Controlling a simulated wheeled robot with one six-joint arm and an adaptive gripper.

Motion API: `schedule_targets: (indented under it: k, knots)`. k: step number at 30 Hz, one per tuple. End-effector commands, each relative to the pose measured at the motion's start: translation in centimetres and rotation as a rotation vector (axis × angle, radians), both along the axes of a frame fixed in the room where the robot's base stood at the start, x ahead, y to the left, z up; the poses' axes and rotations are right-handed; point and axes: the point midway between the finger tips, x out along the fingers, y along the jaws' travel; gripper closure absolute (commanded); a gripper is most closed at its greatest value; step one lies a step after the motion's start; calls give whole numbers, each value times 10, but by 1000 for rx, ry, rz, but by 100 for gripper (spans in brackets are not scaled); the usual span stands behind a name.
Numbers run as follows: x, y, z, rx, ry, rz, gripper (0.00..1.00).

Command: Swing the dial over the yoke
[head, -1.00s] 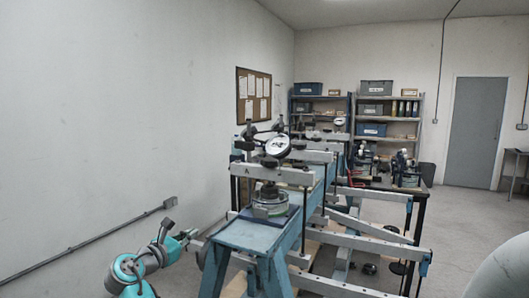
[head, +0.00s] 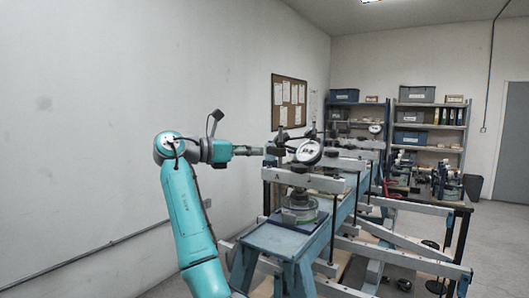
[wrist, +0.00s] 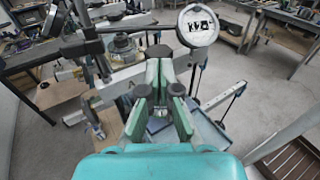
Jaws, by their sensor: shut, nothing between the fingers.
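The dial (head: 308,151) is a round white face with a dark rim, tilted on a dark jointed arm above the front of the blue bench. It also shows in the wrist view (wrist: 198,25), up and to the right of my fingers. My gripper (head: 261,151) is level with the dial, a little to its left, with its fingers pointing right. In the wrist view my gripper (wrist: 161,54) is shut and empty. Whether it touches the dial's arm is unclear. A grey crossbar (head: 313,181) lies below the dial. I cannot tell for sure which part is the yoke.
A round metal fixture (head: 299,208) stands on the blue bench (head: 277,240) below the crossbar. Grey rails (head: 400,258) stick out to the right. Shelves (head: 428,120) stand at the back. A bare wall is on the left.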

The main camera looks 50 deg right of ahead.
Motion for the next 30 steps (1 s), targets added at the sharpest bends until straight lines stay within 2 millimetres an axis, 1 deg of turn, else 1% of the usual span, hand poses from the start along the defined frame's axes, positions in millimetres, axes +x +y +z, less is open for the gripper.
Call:
schedule_targets:
  k: [1,12,18,24,30]
  knots:
    - [-5,-9,-1,-1,0,-3,100]
    - [-36,-70,-6,-1,-3,-2,100]
    - [-48,-95,-9,-1,-2,0,100]
    - [-54,-107,-10,-1,-2,0,100]
    - [-55,-109,-10,-1,-2,1,100]
